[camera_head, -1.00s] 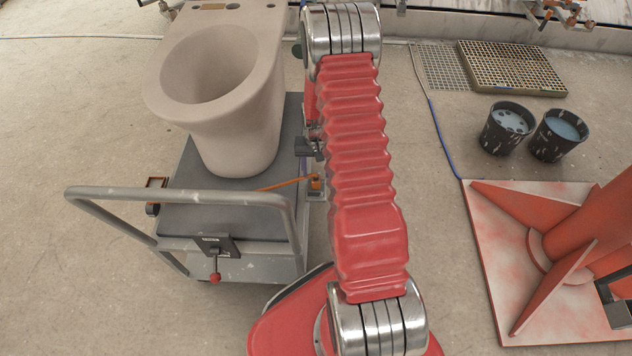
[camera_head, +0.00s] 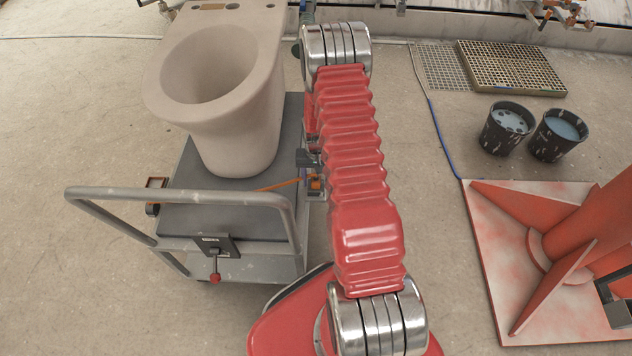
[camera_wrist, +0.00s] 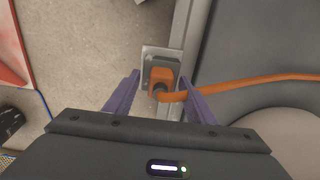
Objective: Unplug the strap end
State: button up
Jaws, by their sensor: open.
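The strap end is an orange plug (camera_wrist: 161,79) seated in a grey socket (camera_wrist: 158,54) on the side of the cart, in the wrist view. Its orange strap (camera_wrist: 240,83) runs off to the right over the dark cart top. In the head view the orange plug (camera_head: 315,184) shows at the cart's right edge, just left of my arm. My gripper (camera_wrist: 160,92) is open, with one purple finger on each side of the plug. Gaps remain between fingers and plug. In the head view my gripper is mostly hidden beside the arm.
A beige toilet bowl (camera_head: 262,120) stands on the grey cart (camera_head: 190,222), which has a tube handle (camera_head: 185,196) and a red-knobbed lever (camera_head: 215,276). Two black buckets (camera_head: 505,130) and a red pedestal base (camera_head: 490,290) stand right. The floor between is clear.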

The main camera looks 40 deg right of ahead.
jog(key=shift+c, duration=0.3)
dwell(0.5)
grip_shut()
dwell(0.5)
jog(key=shift+r, duration=0.65)
jog(key=shift+r, duration=0.35)
jog(key=shift+r, duration=0.35)
jog(key=shift+r, duration=0.35)
jog(key=shift+r, duration=0.35)
jog(key=shift+r, duration=0.35)
jog(key=shift+r, duration=0.35)
